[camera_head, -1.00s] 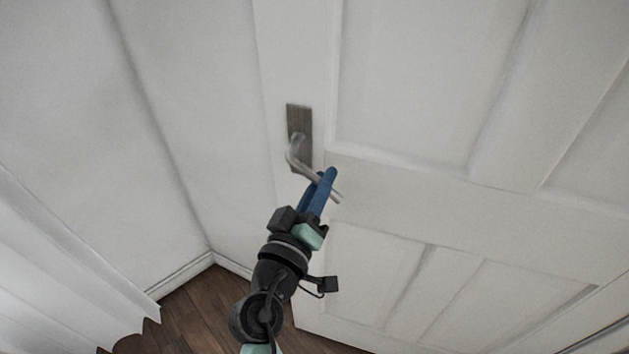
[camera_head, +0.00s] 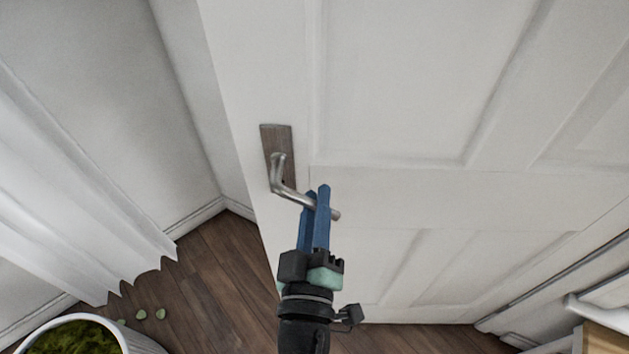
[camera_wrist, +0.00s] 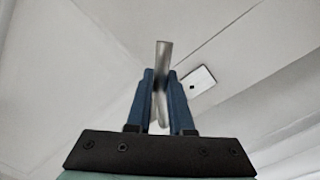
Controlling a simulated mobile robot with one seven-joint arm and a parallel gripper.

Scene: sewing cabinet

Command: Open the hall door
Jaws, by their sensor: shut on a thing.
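The white panelled hall door (camera_head: 400,80) fills the middle and right of the head view. Its silver lever handle (camera_head: 284,190) sits on a dark plate (camera_head: 270,138) near the door's left edge and slants down to the right. My gripper (camera_head: 317,192) has its blue fingers shut on the lever near its free end. In the wrist view, the lever (camera_wrist: 162,65) stands between the two fingers (camera_wrist: 160,85). Wall and floor show to the left of the door's edge; I cannot tell how wide any gap is.
A white curtain (camera_head: 70,190) hangs at the left. A white pot (camera_head: 130,336) with a green plant stands at the lower left, with several leaves near it. Bare wooden floor (camera_head: 215,275) lies between pot and door. A wooden piece of furniture (camera_head: 605,340) is at the lower right.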

